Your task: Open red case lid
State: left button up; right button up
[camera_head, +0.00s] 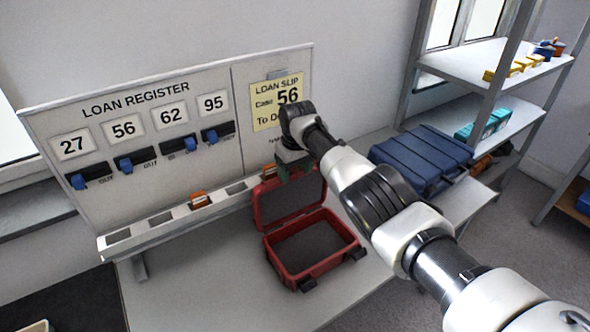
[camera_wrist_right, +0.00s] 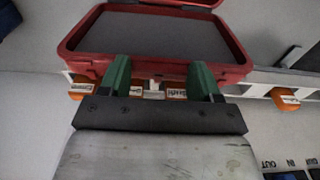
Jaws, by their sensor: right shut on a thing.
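The red case (camera_head: 316,272) sits on the white table with its lid (camera_head: 290,205) raised to a steep angle, and its dark grey inside shows. My right gripper (camera_head: 287,172) is at the upper edge of the lid. In the right wrist view, the two green fingers of this gripper (camera_wrist_right: 161,78) stand apart at the red lid rim (camera_wrist_right: 244,68) and are shut on the lid. The lid's grey lining (camera_wrist_right: 150,38) shows past them. The exact finger contact is partly hidden. My left gripper is not in view.
The loan register board (camera_head: 145,140) stands behind, with a slotted rail (camera_head: 170,218) holding orange items close to the lid. A blue case (camera_head: 422,158) lies to the right, beyond my right arm. A metal shelf (camera_head: 490,60) stands at far right. The table's front left is clear.

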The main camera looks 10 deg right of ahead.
jog(key=shift+s+f, duration=0.15)
jog(key=shift+f, duration=0.15)
dwell(0.6)
jog(key=o, duration=1.3)
jog(key=shift+w+d+r, duration=0.1)
jog(key=shift+w+r, duration=0.05)
jog(key=shift+w, duration=0.05)
jog(key=shift+r, duration=0.25)
jog(key=r, duration=0.3)
jog(key=r+b, duration=0.1)
jog(key=r, duration=0.6)
jog(key=shift+s+d+r, duration=0.1)
jog(key=shift+s, duration=0.3)
